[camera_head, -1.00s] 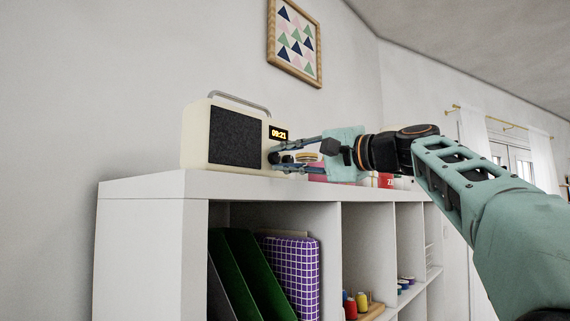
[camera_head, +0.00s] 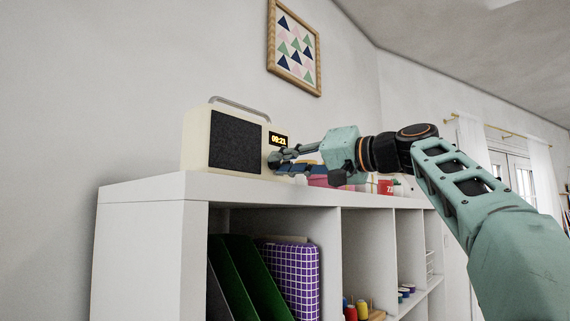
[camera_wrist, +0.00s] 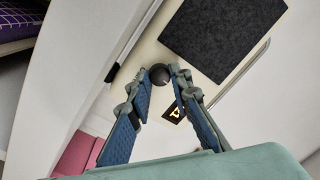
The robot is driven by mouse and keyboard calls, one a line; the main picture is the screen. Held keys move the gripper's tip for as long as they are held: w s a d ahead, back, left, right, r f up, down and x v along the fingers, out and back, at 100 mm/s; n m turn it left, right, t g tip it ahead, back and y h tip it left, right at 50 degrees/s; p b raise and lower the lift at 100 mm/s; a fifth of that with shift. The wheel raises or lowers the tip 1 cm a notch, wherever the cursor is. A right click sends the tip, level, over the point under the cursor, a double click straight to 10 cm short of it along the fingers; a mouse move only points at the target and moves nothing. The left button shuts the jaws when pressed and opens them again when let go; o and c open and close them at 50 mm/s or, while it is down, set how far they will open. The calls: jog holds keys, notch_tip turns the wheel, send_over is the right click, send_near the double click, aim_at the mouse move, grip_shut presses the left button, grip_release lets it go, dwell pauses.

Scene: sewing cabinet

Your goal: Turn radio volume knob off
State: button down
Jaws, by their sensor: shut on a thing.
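The cream radio (camera_head: 195,140) stands on top of the white cabinet, with a dark speaker panel, a metal handle and a lit clock display (camera_head: 279,140) reading about 09:21. In the wrist view the radio's front (camera_wrist: 150,50) is tilted in the picture. Its round black volume knob (camera_wrist: 160,74) sits between my fingertips. My gripper (camera_head: 272,160) reaches the radio's right side below the display. It is shut on the knob, with the blue-padded fingers on either side of it. In the head view the fingertips largely hide the knob.
The white cabinet (camera_head: 150,190) has open compartments below with green folders (camera_head: 245,275), a purple checked box (camera_head: 290,275) and thread spools. Pink and red items (camera_head: 385,187) stand on the top behind my gripper. A framed picture (camera_head: 296,45) hangs above.

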dwell(0.4)
jog(key=c, duration=2)
grip_release()
jog(key=v, duration=1.2)
jog(key=shift+w, duration=0.1)
